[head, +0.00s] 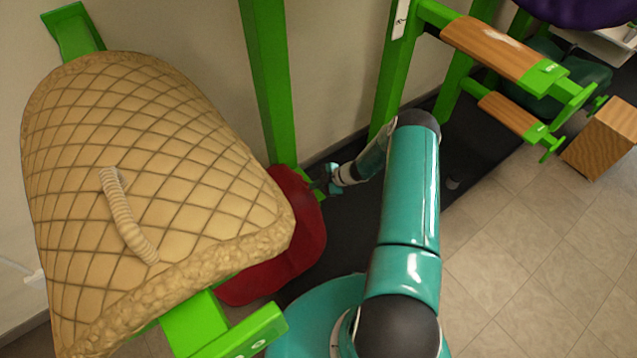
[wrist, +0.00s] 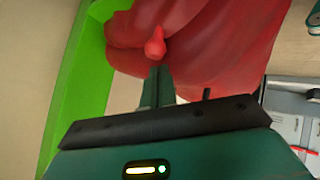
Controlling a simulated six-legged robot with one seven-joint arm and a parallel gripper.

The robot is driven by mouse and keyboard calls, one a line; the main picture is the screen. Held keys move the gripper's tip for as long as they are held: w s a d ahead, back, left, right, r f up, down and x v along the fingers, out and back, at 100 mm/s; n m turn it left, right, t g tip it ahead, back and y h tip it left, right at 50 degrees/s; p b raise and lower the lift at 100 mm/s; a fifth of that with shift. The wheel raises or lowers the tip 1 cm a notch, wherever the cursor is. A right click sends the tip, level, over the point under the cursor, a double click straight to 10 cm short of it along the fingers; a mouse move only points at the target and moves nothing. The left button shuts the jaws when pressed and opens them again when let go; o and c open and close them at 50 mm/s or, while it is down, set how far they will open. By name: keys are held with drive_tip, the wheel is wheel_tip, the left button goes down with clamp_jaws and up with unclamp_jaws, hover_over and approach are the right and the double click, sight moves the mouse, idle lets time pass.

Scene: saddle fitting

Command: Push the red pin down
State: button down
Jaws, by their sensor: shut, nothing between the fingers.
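The red pin (wrist: 155,43) shows in the wrist view as a small, bright red, rounded knob with a narrower top. It stands out against a darker red saddle-like piece (wrist: 225,45). My gripper (wrist: 157,72) is shut and empty, its fingertips just below the pin in the picture. I cannot tell whether they touch it. In the head view my gripper (head: 329,181) is small and low beside the green post, at the right edge of the red piece (head: 300,245). The pin cannot be made out in the head view.
A tan quilted saddle pad (head: 150,150) with a ribbed handle fills the left. A green post (head: 268,90) rises close behind my gripper. Green racks with wooden bars (head: 490,48) and a wooden block (head: 603,138) are at right. Tiled floor (head: 530,260) is open at lower right.

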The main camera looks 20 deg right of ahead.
sight(310, 192)
drive_tip(key=shift+w+f, duration=0.1)
drive_tip(key=shift+f, duration=0.1)
drive_tip(key=shift+d, duration=0.1)
drive_tip(key=shift+f, duration=1.5)
drive_tip(key=shift+r, duration=0.1)
